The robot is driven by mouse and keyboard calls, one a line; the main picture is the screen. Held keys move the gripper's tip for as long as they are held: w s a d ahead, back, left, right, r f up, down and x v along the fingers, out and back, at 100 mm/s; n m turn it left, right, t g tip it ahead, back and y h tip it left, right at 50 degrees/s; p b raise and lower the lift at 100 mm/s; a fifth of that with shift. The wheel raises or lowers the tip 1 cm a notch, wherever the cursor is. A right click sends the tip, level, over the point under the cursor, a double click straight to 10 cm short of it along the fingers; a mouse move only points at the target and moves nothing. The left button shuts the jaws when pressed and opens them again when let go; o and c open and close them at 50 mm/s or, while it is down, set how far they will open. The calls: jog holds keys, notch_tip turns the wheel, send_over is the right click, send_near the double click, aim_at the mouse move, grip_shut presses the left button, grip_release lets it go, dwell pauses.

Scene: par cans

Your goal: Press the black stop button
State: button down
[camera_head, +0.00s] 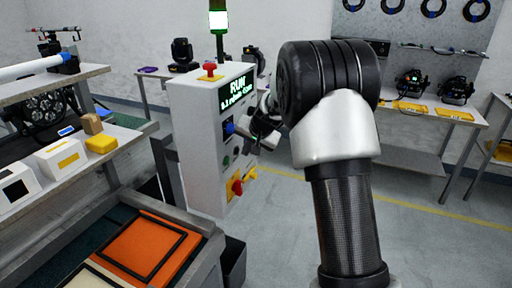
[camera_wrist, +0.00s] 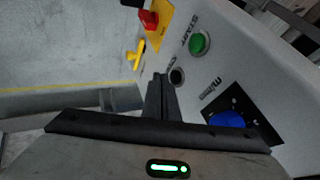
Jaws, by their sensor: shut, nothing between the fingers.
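The black stop button (camera_wrist: 177,76) is a round dark cap in a pale ring on the control cabinet (camera_head: 194,130). In the wrist view it lies between the green START button (camera_wrist: 200,44) and the fingertips. My gripper (camera_wrist: 160,78) is shut and empty, its tips just left of the black button in that view. I cannot tell whether they touch the panel. In the head view my gripper (camera_head: 250,138) is at the cabinet's button face, partly hidden by my arm. The cabinet's screen (camera_head: 237,90) reads RUN.
A blue button (camera_wrist: 226,119) sits on a black plate nearby. A red knob (camera_wrist: 149,18) on a yellow plate and a yellow handle (camera_wrist: 136,55) are on the other side. A shelf with boxes (camera_head: 60,158) stands left; a table (camera_head: 420,112) is behind my arm.

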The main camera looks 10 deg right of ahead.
jog(key=shift+w+a, duration=0.4)
jog(key=shift+a, duration=0.15)
